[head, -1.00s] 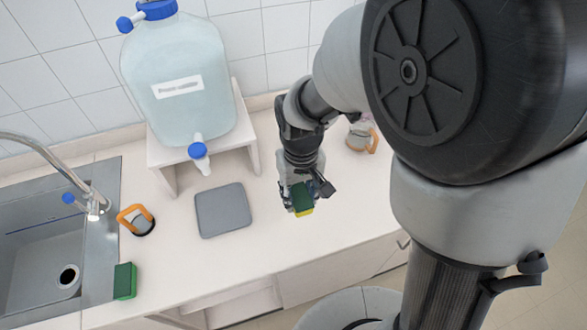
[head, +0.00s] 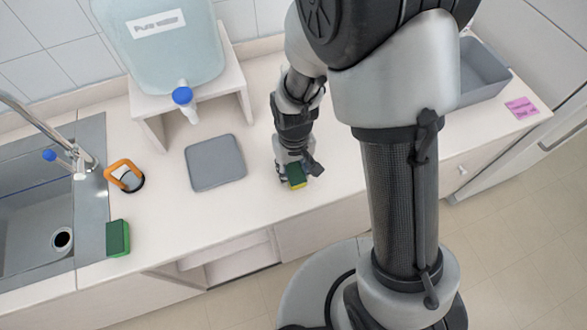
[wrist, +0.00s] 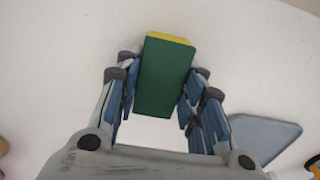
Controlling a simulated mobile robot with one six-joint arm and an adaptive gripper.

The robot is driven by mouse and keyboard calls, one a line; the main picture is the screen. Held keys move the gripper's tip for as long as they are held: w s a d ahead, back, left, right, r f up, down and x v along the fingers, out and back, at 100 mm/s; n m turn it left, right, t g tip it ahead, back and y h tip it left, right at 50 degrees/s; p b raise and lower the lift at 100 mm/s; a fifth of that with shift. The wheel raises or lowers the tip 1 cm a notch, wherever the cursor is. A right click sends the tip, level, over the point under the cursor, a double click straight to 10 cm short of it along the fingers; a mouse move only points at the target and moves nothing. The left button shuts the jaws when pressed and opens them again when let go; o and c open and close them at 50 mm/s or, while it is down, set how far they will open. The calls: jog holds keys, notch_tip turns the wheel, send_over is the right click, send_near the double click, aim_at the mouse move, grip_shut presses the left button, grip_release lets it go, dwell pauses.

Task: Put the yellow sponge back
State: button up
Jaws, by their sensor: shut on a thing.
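A yellow sponge with a dark green face (head: 297,177) is held between the fingers of my gripper (head: 292,172), over the counter near its front edge. In the wrist view the sponge (wrist: 163,80) shows its green face, with a yellow strip along the far edge. My gripper is shut on it, with blue-padded fingers on both sides. I cannot tell whether the sponge touches the counter. A second block, green with a thin lighter edge (head: 118,238), lies beside the sink at left.
A grey mat (head: 215,162) lies left of my gripper. A water jug (head: 165,45) stands on a white stand (head: 150,120) behind it. An orange-handled item (head: 124,175) sits by the sink (head: 25,215). A grey bin (head: 483,75) and pink pad (head: 522,107) are at right.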

jog(key=o, duration=0.5)
jog(key=shift+f, duration=0.15)
jog(key=o, duration=0.4)
jog(key=shift+o, duration=0.2)
notch_tip(320, 180, up, 13)
jog(key=p, duration=0.4)
notch_tip(320, 180, up, 10)
jog(key=m+t, duration=0.1)
jog(key=t, duration=0.1)
send_over(294, 170)
jog(key=s+d, duration=0.3)
jog(key=d, duration=0.2)
jog(key=s+d+r+m+t, duration=0.2)
jog(key=s+d+r, duration=0.3)
jog(key=s+r, duration=0.3)
jog(key=shift+s+d+r+t, duration=0.2)
jog(key=shift+s+d+t, duration=0.15)
jog(key=shift+s, duration=0.9)
